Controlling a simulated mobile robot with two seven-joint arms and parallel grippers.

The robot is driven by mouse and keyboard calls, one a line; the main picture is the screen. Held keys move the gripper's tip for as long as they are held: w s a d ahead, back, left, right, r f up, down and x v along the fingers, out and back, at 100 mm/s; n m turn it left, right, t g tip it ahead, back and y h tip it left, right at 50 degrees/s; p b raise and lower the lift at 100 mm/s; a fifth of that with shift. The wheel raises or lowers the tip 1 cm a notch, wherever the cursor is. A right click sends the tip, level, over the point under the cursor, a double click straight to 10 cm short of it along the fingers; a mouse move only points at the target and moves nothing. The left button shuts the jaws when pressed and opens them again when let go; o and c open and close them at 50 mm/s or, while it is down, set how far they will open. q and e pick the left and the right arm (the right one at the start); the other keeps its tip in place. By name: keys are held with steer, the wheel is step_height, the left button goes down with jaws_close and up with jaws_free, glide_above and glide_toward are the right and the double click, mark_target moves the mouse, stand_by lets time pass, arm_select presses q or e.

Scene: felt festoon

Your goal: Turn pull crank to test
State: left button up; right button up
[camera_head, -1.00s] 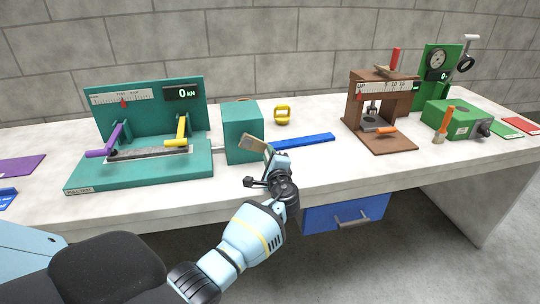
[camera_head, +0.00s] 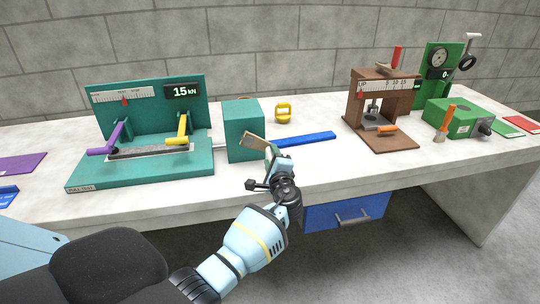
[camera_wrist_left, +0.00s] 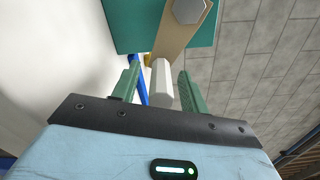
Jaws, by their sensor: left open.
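The tan crank arm (camera_head: 252,142) sits on the front of the teal box (camera_head: 243,122). In the left wrist view the crank arm (camera_wrist_left: 178,38) has a hex bolt at its top and a pale faceted handle (camera_wrist_left: 161,85). My left gripper (camera_head: 272,154) is open, with its green fingers either side of the handle, gaps visible. My right gripper is out of view.
A blue bar (camera_head: 306,138) lies right of the crank, with a yellow shackle-like piece (camera_head: 283,111) behind. A brown press (camera_head: 383,110) and a green machine (camera_head: 452,117) stand farther right. The bench's front edge runs beneath my left wrist.

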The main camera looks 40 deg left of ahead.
arm_select(q)
steer(key=v, duration=0.6)
stand_by(0.5)
